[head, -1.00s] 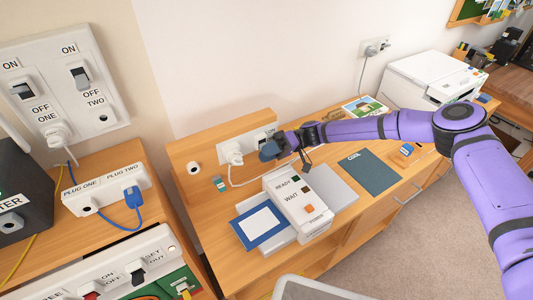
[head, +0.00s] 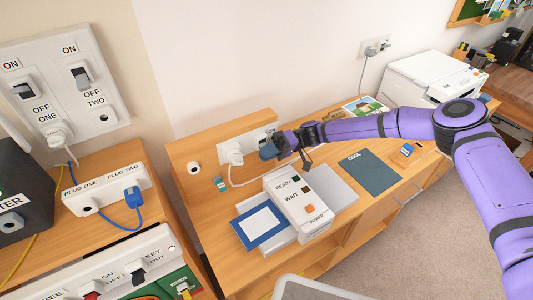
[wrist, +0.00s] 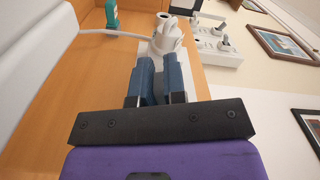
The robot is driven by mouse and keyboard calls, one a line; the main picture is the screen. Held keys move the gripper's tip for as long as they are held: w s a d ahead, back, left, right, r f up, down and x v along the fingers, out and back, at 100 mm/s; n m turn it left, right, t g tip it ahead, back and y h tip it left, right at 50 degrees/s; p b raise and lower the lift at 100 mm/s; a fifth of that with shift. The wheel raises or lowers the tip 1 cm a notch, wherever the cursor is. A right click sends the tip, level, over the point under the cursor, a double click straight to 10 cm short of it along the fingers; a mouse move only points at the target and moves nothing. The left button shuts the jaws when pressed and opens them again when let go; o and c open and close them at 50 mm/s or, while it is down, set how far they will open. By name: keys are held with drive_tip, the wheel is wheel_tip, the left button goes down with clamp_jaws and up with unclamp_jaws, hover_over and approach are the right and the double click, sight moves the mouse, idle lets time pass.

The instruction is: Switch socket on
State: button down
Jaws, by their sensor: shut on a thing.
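The white socket plate (head: 257,141) is on the low wooden back panel of the desk. The plug is just beyond my fingertips in the wrist view (wrist: 168,38). My gripper (head: 267,151) is at the plate, right of the plug in the head view. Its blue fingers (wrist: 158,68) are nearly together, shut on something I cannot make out. They hide part of the plate.
A white READY/WAIT box (head: 298,202) stands on the desk in front of my gripper. A teal item (head: 220,184) and a white cylinder (head: 193,168) are at left. A dark folder (head: 374,172) lies at right. Another socket (head: 375,46) is on the wall.

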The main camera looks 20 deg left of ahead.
drive_tip(key=m, duration=0.1)
drive_tip(key=r+m, duration=0.1)
drive_tip(key=m, duration=0.1)
drive_tip(key=shift+d+r+m, duration=0.1)
drive_tip(key=shift+r+m, duration=0.15)
drive_tip(key=shift+m, duration=0.15)
drive_tip(key=shift+w+r+m, duration=0.1)
drive_tip(key=shift+r+m, duration=0.3)
drive_tip(key=shift+m, duration=0.8)
drive_tip(key=shift+r+m, duration=0.4)
drive_tip(key=shift+m, duration=0.8)
drive_tip(key=c, duration=1.2)
unclamp_jaws()
drive_tip(key=v, duration=1)
drive_tip(key=shift+w, duration=0.35)
